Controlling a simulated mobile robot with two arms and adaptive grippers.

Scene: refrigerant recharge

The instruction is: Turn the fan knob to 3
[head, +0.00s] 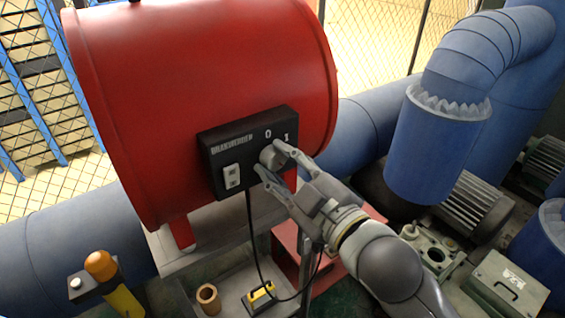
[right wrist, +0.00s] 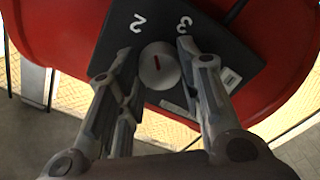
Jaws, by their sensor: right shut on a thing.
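The fan is a big red drum (head: 200,85) with a black control box (head: 222,148) on its front. The grey round fan knob (head: 269,157) sits on the box's right part. My right gripper (head: 272,153) has its fingers on either side of the knob and is shut on it. In the right wrist view the knob (right wrist: 160,68) shows a short red mark, running nearly up and down the picture. The printed 2 (right wrist: 137,22) and 3 (right wrist: 185,25) lie above it to the left and right. The mark lies between these digits in direction. My left gripper is not in view.
A white rocker switch (head: 232,176) is on the box's left. A black cable (head: 252,235) hangs below to a yellow-and-black item (head: 261,295). Blue pipes (head: 435,140) stand at right. An orange-topped yellow post (head: 101,266) stands at lower left.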

